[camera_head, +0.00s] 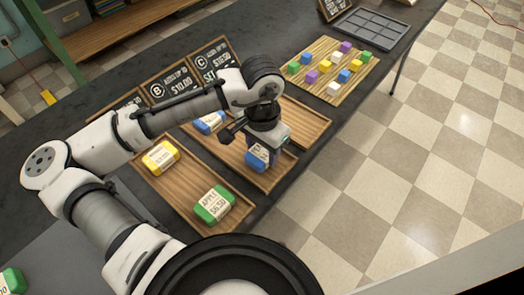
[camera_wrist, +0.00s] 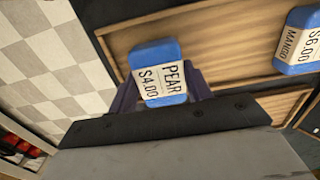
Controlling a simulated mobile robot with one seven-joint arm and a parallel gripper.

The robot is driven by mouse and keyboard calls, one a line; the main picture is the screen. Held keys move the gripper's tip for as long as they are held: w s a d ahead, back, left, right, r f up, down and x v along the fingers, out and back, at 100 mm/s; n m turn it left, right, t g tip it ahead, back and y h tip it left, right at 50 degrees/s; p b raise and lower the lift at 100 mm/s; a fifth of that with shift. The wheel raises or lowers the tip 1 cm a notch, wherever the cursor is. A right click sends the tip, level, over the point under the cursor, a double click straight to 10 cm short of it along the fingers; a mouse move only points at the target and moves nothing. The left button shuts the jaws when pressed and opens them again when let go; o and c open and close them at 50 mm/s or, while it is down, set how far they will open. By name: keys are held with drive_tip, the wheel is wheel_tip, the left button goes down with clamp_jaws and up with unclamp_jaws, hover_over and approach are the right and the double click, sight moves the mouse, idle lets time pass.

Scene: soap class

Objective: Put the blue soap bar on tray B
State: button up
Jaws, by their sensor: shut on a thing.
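My gripper (camera_head: 266,145) is shut on a blue soap bar (camera_head: 259,157) near the front end of the middle wooden tray. In the wrist view this bar (camera_wrist: 158,75) sits between the fingers, and its label reads PEAR $4.00. I cannot tell whether it touches the wood under it. The middle tray (camera_head: 233,153), in line with the sign marked B (camera_head: 160,90), also holds another blue bar (camera_head: 209,122) near its far end. That bar's label reads MANGO $6.00 in the wrist view (camera_wrist: 299,42). My arm hides part of the trays.
The left tray (camera_head: 180,190) holds a yellow bar (camera_head: 160,156) and a green bar (camera_head: 214,204). The right tray (camera_head: 305,122), near sign C (camera_head: 214,60), shows no bar. A board (camera_head: 312,92) with several coloured cubes and a grey compartment tray (camera_head: 368,33) lie farther back.

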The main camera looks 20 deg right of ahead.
sight(262, 152)
drive_tip(key=shift+f, duration=0.55)
drive_tip(key=shift+f, duration=0.1)
drive_tip(key=shift+f, duration=0.15)
drive_tip(key=o, duration=1)
drive_tip(key=shift+o, duration=0.2)
wheel_tip(262, 152, up, 12)
drive_tip(key=shift+r+p, duration=0.25)
drive_tip(key=shift+p, duration=0.2)
